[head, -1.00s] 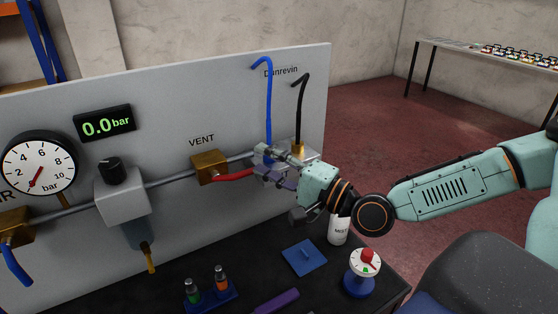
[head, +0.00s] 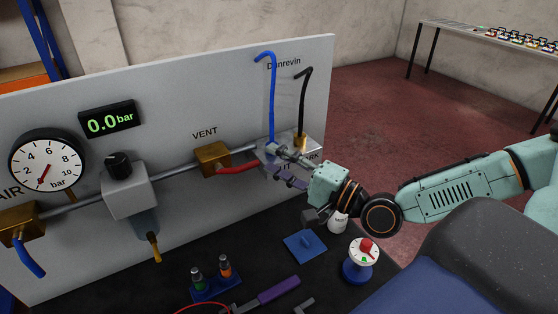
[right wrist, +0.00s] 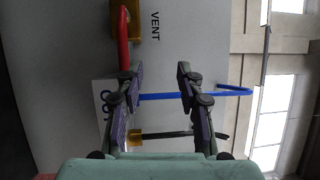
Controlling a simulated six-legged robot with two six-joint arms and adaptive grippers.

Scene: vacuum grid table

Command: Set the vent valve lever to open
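The vent valve is a brass block (head: 212,159) on the grey panel under the word VENT. Its red lever (head: 238,169) points right, roughly along the grey pipe. In the right wrist view the lever (right wrist: 124,42) ends close to the left-hand finger, and the brass block (right wrist: 151,20) is at the top. My right gripper (head: 272,163) is open, its fingers just right of the lever's end, in front of a grey box with hoses. The wrist view shows the fingers (right wrist: 159,66) apart with nothing gripped. Whether a finger touches the lever cannot be told. My left gripper is out of view.
A blue hose (head: 272,100) and a black hose (head: 303,105) rise behind my right gripper. The digital display (head: 108,119) reads 0.0 bar. A white-topped knob on a blue base (head: 361,259), a blue plate (head: 305,246) and a purple-handled tool (head: 278,290) lie on the dark table.

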